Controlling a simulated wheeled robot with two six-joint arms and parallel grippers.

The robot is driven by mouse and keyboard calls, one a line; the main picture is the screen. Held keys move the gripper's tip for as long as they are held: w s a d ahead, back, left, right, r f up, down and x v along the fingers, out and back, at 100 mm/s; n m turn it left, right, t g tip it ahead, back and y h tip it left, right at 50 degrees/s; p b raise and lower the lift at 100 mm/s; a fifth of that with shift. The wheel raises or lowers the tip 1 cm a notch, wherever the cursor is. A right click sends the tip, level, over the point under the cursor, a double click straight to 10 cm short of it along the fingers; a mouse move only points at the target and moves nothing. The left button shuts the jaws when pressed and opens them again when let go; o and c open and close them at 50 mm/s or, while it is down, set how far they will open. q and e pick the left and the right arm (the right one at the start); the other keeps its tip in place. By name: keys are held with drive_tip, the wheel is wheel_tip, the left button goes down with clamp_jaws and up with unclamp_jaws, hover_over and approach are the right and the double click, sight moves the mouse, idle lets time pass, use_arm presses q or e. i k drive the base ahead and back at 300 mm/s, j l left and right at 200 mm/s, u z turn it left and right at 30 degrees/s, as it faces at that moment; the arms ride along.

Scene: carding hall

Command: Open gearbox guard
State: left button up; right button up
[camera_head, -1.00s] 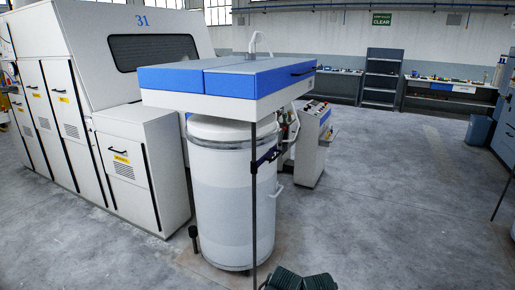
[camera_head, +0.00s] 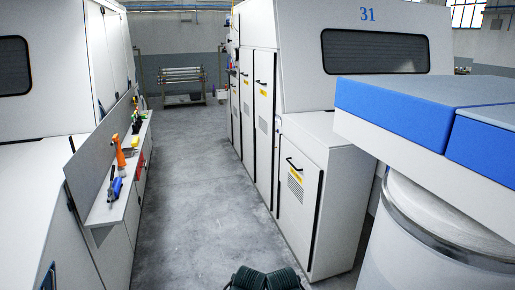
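The machine marked 31 (camera_head: 290,60) stands right of centre, with several tall white doors along its aisle side. A lower white door (camera_head: 297,225) on its near end has a black handle, a yellow label and vent slots; it looks shut. A tall door (camera_head: 264,125) beside it, with a handle and yellow label, also looks shut. The labels are too small to read, so I cannot tell which panel is the gearbox guard. Neither gripper shows; only dark ribbed parts, apparently mine, show at the bottom edge.
A clear grey aisle (camera_head: 190,170) runs to a rack (camera_head: 181,85) at the back. On the left, a ledge (camera_head: 108,205) with an orange spray bottle (camera_head: 119,151) and other tools juts from another machine. A white can (camera_head: 425,250) under a blue-and-white cover (camera_head: 400,110) stands close right.

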sight(299, 175)
drive_tip(key=i+j, duration=0.15)
drive_tip(key=i, duration=0.7)
drive_tip(key=i+j+u, duration=0.15)
drive_tip(key=i, duration=0.75)
drive_tip(key=i+z, duration=0.35)
drive_tip(key=i, duration=0.55)
drive_tip(key=z, duration=0.35)
